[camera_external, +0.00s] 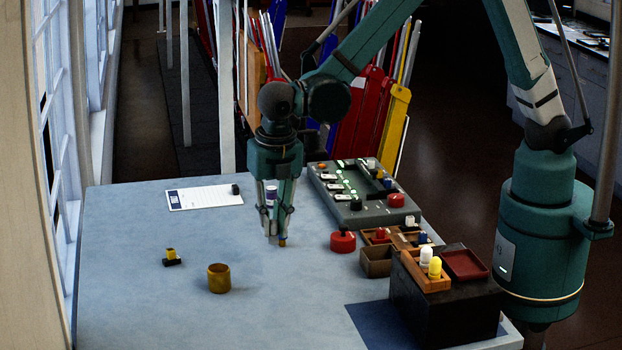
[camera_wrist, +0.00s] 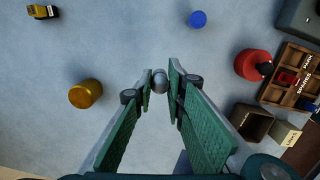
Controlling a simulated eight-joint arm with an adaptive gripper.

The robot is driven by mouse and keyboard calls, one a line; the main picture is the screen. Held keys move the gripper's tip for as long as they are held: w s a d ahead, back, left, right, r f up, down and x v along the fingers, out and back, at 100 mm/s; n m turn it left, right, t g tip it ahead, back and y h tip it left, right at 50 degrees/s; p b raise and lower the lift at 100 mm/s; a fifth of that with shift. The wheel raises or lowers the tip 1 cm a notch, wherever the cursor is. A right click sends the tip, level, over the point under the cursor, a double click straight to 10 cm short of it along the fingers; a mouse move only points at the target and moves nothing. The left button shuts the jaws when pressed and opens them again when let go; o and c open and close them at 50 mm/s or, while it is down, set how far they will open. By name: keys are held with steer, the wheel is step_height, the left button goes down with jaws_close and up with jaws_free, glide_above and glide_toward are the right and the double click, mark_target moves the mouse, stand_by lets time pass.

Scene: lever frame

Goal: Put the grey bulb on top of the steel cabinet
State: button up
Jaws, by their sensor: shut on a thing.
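My gripper (camera_external: 275,235) points straight down over the middle of the blue-grey table. In the wrist view my gripper (camera_wrist: 160,85) is shut on the grey bulb (camera_wrist: 160,80), which sits between the fingertips. In the external view the fingers mostly hide the bulb, and a small brass-coloured end (camera_external: 282,242) shows below them, close to the tabletop. Whether it touches the table I cannot tell. The dark steel cabinet (camera_external: 420,308) stands at the table's front right, well apart from my gripper. Its top holds a wooden tray (camera_external: 430,283) with white and yellow bulbs, and a red tray (camera_external: 466,264).
A red button (camera_external: 342,241), an open wooden box (camera_external: 377,262) and a sorting tray (camera_external: 380,236) lie between my gripper and the cabinet. A grey control panel (camera_external: 360,208) stands behind them. A brass cup (camera_external: 219,278) and a yellow-black block (camera_external: 171,257) are at left.

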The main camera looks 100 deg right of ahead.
mark_target(274, 243)
steer(key=shift+f, duration=0.95)
steer(key=shift+f, duration=0.1)
steer(key=shift+f, duration=1.95)
steer(key=shift+f, duration=0.15)
steer(key=o, duration=0.8)
steer(key=shift+c, duration=0.2)
steer(key=shift+s+a+r, duration=0.1)
steer(key=shift+a+r, duration=0.15)
steer(key=shift+r, duration=1.8)
steer(key=shift+a+r, duration=0.2)
steer(key=shift+r, duration=1.8)
steer(key=shift+s+a+r, duration=0.1)
steer(key=shift+a+r, duration=0.15)
steer(key=shift+r, duration=1.8)
